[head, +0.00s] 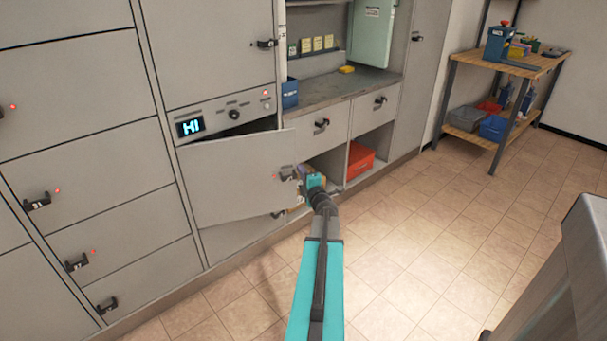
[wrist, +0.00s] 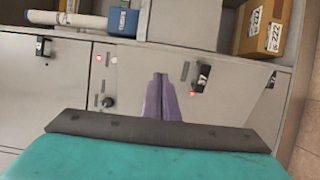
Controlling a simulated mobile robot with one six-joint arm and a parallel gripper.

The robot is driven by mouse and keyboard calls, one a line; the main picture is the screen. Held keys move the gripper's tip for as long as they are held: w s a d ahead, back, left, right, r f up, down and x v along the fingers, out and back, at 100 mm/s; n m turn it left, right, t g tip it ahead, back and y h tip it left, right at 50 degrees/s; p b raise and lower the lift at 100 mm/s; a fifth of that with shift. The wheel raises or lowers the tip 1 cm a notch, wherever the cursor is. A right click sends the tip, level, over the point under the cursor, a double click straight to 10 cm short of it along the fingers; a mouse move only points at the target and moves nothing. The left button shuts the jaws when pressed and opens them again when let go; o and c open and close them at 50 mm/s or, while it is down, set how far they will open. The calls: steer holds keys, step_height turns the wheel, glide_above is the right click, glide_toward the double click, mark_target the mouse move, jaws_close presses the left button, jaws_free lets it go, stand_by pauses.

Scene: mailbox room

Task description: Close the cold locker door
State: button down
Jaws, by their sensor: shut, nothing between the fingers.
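The cold locker door (head: 235,178) is a grey panel below a control strip with a lit "HI" display (head: 190,127) and a black knob (head: 233,114). It stands ajar, swung outward at its right side, with a dark gap along its top. Its black handle (head: 288,175) is near its free right edge. My gripper (head: 315,181) is just right of that edge; whether it touches the door cannot be told. In the wrist view my gripper's purple fingers (wrist: 161,98) are together and empty, in front of a grey panel, left of a black handle (wrist: 203,77).
Closed grey lockers (head: 110,200) are at left. An open shelf with a red bin (head: 360,160) is right of the door, below a counter (head: 340,88). A wooden workbench (head: 510,65) stands at the back right. Tiled floor (head: 400,260) is clear in front.

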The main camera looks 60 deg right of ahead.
mark_target(290, 153)
steer(key=shift+x, duration=5.55)
steer(key=shift+w, duration=0.1)
